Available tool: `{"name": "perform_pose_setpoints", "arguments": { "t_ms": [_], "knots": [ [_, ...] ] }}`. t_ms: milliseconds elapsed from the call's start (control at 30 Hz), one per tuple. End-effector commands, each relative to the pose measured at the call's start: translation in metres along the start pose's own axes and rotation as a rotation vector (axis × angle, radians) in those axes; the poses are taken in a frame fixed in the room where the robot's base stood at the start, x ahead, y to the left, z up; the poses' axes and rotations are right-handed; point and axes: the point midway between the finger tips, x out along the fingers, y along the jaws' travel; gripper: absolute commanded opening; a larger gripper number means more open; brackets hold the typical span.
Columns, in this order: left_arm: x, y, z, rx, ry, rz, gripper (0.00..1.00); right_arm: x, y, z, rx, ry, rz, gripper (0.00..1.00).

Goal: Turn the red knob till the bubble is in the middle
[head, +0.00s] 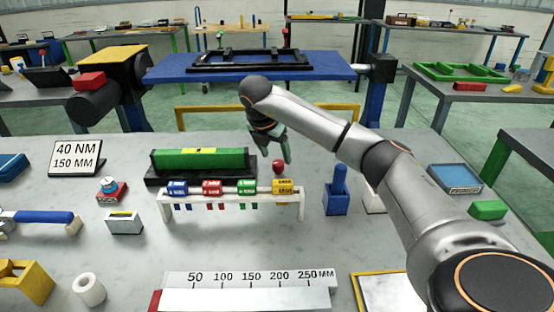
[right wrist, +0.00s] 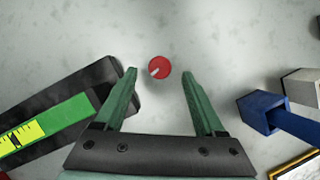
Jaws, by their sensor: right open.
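The green level (head: 225,161) with a yellow vial (head: 199,151) lies on a black base (head: 158,179) in the middle of the table. The red knob (head: 278,166) sits just right of the base. In the right wrist view the knob (right wrist: 160,67) is a red disc with a white mark pointing lower left. My right gripper (head: 277,156) points down over the knob. Its open fingers (right wrist: 160,72) stand either side of the knob, apart from it in that view. The yellow vial (right wrist: 20,134) shows dark lines, but I cannot make out the bubble. My left gripper is not in view.
A white rack (head: 236,207) with coloured tags stands in front of the level. A blue holder (head: 337,198) stands right of the knob. A white ruler (head: 248,297) lies at the front. The tabletop right around the knob is clear.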

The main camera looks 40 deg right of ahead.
Motion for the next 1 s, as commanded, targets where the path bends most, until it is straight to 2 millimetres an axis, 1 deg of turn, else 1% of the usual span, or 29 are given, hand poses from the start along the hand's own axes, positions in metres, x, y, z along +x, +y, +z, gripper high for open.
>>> {"name": "perform_pose_setpoints", "arguments": {
  "t_ms": [33,200,333,400,500,600,1000],
  "knots": [
    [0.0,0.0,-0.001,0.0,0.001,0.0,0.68,-0.013,0.001,0.0,0.0,-0.001,0.006,0.72],
    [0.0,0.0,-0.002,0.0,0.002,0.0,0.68,-0.051,0.001,0.0,-0.001,-0.001,0.006,0.72],
    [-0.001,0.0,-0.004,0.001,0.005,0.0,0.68,-0.074,0.001,0.001,0.0,-0.001,0.005,0.72],
    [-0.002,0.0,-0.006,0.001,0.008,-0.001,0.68,-0.082,0.0,0.001,0.001,-0.001,0.002,0.72],
    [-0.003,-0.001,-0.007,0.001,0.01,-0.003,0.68,-0.089,0.0,0.0,0.0,-0.001,0.002,0.72],
    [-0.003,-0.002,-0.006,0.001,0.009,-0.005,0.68,-0.091,0.0,0.0,-0.001,0.0,0.001,0.72],
    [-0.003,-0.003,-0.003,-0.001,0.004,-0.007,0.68,-0.091,0.0,0.0,0.0,0.0,0.001,0.72]
  ]
}}
